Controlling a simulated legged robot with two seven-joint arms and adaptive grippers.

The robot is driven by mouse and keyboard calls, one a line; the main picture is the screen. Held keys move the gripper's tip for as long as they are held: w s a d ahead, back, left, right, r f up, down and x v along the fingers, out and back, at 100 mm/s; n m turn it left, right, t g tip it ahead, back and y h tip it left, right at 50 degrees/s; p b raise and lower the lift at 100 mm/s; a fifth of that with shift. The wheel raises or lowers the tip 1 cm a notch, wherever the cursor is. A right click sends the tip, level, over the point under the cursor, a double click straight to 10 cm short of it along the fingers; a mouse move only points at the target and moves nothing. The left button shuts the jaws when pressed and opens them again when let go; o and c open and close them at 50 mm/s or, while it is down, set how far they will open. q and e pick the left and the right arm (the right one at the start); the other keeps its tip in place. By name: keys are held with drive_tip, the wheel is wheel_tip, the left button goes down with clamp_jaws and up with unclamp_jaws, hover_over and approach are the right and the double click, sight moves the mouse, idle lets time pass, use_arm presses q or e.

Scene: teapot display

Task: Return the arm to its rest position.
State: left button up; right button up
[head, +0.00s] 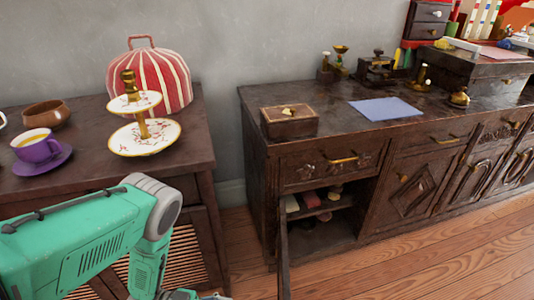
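My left arm, green with a grey joint, comes in from the left and bends down in front of the left cabinet. Its far end runs out at the bottom edge, so my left gripper is not seen. My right arm and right gripper are not in view. On the left cabinet top (82,113) stand a red-and-white striped tea cosy (172,75), a two-tier cake stand (145,138), a purple cup of tea (37,147) on a purple saucer (57,163), and a brown bowl (46,113).
A dark carved sideboard (345,138) stands right, its left door (284,250) swung open into the room, with small items on the inner shelves. On top are a wooden box (289,122), a blue sheet (386,109) and brass objects. Wooden floor (440,265) is clear at lower right.

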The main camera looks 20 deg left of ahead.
use_arm(q)
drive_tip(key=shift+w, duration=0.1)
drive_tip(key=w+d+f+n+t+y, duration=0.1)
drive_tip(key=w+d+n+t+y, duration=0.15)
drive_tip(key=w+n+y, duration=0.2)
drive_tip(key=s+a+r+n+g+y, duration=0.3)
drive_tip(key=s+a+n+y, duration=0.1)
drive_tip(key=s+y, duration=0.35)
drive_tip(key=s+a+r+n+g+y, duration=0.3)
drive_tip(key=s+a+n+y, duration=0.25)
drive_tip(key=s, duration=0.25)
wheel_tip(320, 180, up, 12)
drive_tip(key=p, duration=1.2)
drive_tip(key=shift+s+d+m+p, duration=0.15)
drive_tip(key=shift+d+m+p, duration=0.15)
